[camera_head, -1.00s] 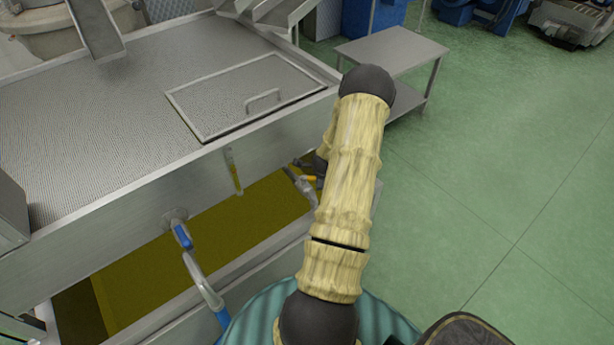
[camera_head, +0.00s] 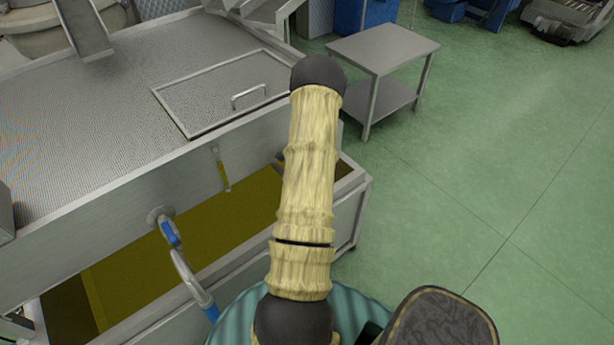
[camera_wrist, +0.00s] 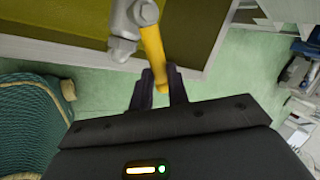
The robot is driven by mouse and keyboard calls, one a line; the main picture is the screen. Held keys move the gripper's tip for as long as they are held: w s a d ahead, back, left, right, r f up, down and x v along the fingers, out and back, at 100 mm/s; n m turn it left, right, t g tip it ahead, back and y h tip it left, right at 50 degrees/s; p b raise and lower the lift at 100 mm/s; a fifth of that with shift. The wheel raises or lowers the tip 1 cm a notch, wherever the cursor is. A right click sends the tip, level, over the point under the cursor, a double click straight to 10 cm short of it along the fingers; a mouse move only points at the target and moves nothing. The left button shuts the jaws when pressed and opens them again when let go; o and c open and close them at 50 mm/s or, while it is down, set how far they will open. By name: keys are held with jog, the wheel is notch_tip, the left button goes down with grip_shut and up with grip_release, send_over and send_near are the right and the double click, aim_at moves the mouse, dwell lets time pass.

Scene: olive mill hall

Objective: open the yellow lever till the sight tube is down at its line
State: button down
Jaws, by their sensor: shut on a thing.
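The yellow lever (camera_wrist: 152,56) sits on a grey metal valve (camera_wrist: 124,30) in the wrist view. My gripper (camera_wrist: 161,78) is shut on the lever's free end, with one dark finger on each side. In the head view my arm hides the lever, its valve and the gripper. The sight tube (camera_head: 222,170) is a thin upright tube on the front wall of the steel tank (camera_head: 110,205). Yellow liquid shows in it; its line is too small to make out.
A blue-handled valve (camera_head: 168,230) with a curved pipe is on the same wall, left of the tube. Below lies an open trough of yellow-green liquid (camera_head: 190,240). A steel table (camera_head: 385,48) stands behind my arm.

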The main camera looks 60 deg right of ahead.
jog(key=shift+w, duration=0.1)
jog(key=c, duration=1.3)
grip_release()
jog(key=shift+c, duration=0.2)
jog(key=shift+r, duration=0.1)
jog(key=v, duration=1.7)
jog(key=shift+b, duration=0.3)
jog(key=shift+r, duration=0.1)
